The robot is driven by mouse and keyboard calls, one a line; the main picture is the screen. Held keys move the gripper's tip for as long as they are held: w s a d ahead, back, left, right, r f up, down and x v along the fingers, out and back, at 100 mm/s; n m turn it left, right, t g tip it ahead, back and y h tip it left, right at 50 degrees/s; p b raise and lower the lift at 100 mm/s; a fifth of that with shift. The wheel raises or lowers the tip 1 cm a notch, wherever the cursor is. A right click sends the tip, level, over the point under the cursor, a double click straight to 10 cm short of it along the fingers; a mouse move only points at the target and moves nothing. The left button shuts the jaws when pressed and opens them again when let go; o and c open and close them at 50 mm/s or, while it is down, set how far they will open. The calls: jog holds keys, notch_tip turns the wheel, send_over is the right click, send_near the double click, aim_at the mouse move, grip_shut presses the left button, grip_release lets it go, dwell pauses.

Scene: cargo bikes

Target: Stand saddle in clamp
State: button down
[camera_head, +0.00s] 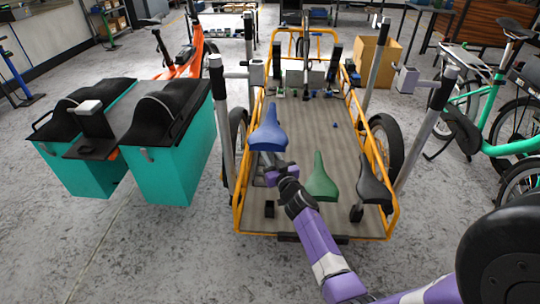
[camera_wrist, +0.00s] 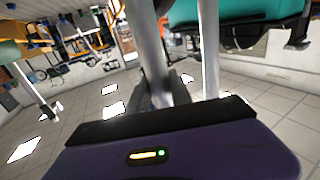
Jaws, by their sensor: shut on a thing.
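The blue saddle (camera_head: 268,130) is at the left side of the cargo bike's bed in the head view, nose pointing up the picture. My gripper (camera_head: 272,166) is shut on it from below and behind; the exact grip is small and partly hidden. The repair stand beside it at left has a grey post (camera_head: 222,125). A clamp head (camera_head: 257,72) shows farther back, and another clamp head (camera_head: 406,79) is at right. The blue saddle is apart from both clamp heads. The wrist view looks upside down, and I cannot make out the saddle in it.
A green saddle (camera_head: 321,181) and a black saddle (camera_head: 373,188) are on the orange-framed cargo bed (camera_head: 300,214). Teal panniers (camera_head: 172,165) stand at left. A right-hand stand post (camera_head: 425,130) and a green bike (camera_head: 510,148) flank the bed. Floor at lower left is clear.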

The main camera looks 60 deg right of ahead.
jog(key=shift+r+p, duration=4.3)
jog(key=shift+p, duration=0.1)
